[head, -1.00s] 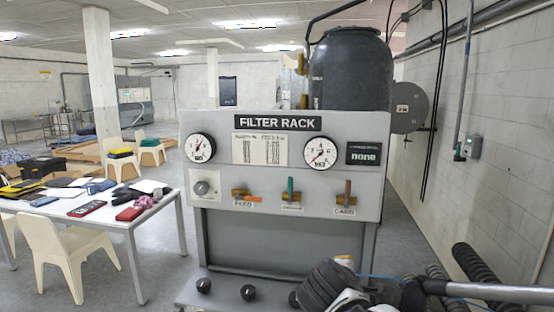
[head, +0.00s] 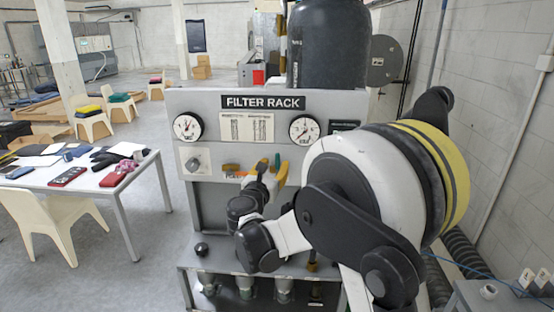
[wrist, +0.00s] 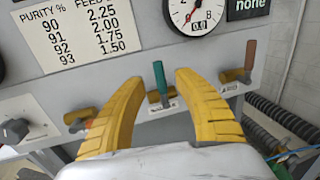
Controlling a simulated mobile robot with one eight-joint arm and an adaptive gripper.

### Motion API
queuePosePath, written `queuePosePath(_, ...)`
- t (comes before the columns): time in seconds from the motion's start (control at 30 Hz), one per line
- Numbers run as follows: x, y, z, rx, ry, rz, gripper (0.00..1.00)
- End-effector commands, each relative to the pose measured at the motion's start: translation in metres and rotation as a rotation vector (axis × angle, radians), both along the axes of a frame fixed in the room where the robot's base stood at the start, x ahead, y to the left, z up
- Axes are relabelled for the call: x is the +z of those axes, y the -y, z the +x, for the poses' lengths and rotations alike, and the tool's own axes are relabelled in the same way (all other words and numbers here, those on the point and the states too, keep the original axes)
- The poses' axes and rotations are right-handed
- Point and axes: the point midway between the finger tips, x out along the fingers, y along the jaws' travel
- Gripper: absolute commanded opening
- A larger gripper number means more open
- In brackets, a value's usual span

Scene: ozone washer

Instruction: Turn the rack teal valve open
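The teal valve (wrist: 160,80) stands on the front of the filter rack panel (head: 345,165). Its handle points upright, above a brass body. In the head view only a bit of the teal handle (head: 277,161) shows behind my fingers. My gripper (wrist: 158,76) has two yellow fingers, spread open, one on each side of the teal handle in the wrist view. I see a gap on both sides and no clear contact. In the head view my gripper (head: 272,168) is up at the valve row, and my arm hides the right part of the panel.
An orange-handled valve (wrist: 80,120) is left of the teal one and a brown-handled valve (wrist: 247,62) is right. Gauges (head: 188,127) and a grey knob (head: 193,163) are on the panel. A cluttered table (head: 95,180) stands at left.

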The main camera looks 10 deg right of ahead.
Motion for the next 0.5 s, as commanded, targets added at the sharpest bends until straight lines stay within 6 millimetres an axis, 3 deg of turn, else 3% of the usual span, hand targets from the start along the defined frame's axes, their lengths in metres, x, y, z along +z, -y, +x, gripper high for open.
queuePosePath(0.2, 0.001, 0.014, 0.024, -0.001, 0.0, 0.001, 0.38)
queuePosePath(0.5, 0.0, 0.017, 0.029, -0.001, 0.0, 0.002, 0.38)
